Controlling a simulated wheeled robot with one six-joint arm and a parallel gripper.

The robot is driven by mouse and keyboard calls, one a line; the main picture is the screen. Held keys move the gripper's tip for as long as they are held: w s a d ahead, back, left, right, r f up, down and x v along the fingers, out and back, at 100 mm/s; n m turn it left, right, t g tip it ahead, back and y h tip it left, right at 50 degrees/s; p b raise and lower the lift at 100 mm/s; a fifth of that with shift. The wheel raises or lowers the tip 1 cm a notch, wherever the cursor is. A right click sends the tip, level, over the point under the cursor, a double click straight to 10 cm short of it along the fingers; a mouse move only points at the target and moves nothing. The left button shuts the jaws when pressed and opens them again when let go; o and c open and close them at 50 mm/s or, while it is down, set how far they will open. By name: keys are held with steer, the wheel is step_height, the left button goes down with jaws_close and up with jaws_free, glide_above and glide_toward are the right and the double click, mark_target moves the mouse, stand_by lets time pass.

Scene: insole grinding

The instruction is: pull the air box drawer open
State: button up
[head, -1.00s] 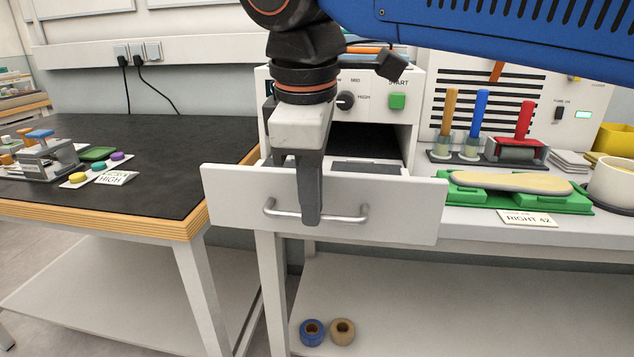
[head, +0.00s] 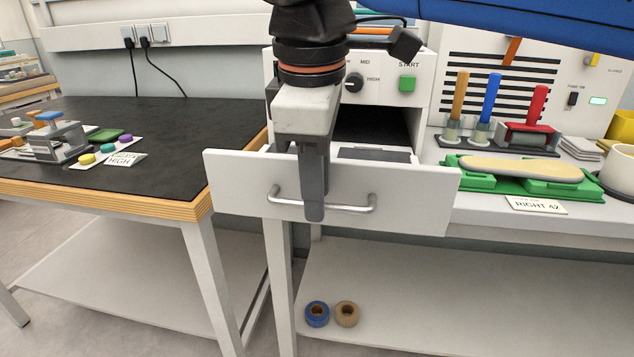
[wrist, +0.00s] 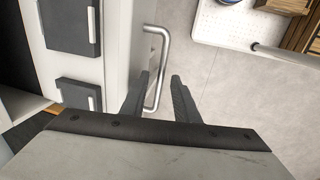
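The air box (head: 420,112) is a white cabinet with a dial and a green button. Its drawer (head: 235,185) stands pulled out, with dark space behind the white front. A silver bar handle (head: 350,208) crosses the front. My gripper (head: 314,215) hangs pointing down at the handle's left half. The wrist view shows my gripper (wrist: 161,78) with two dark fingers apart, one on each side of the handle (wrist: 164,60). A gap shows between bar and fingers. In the head view one finger covers part of the handle.
A black-topped table (head: 190,165) stands close on the left. At right are a green fixture with an insole (head: 520,170), upright colored tools (head: 490,98) and a white cup (head: 620,168). Two tape rolls (head: 332,313) lie on the lower shelf. Floor shows below the handle in the wrist view.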

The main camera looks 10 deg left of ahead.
steer(key=s+r, duration=0.3)
steer(key=r, duration=1.4)
steer(key=shift+s, duration=0.15)
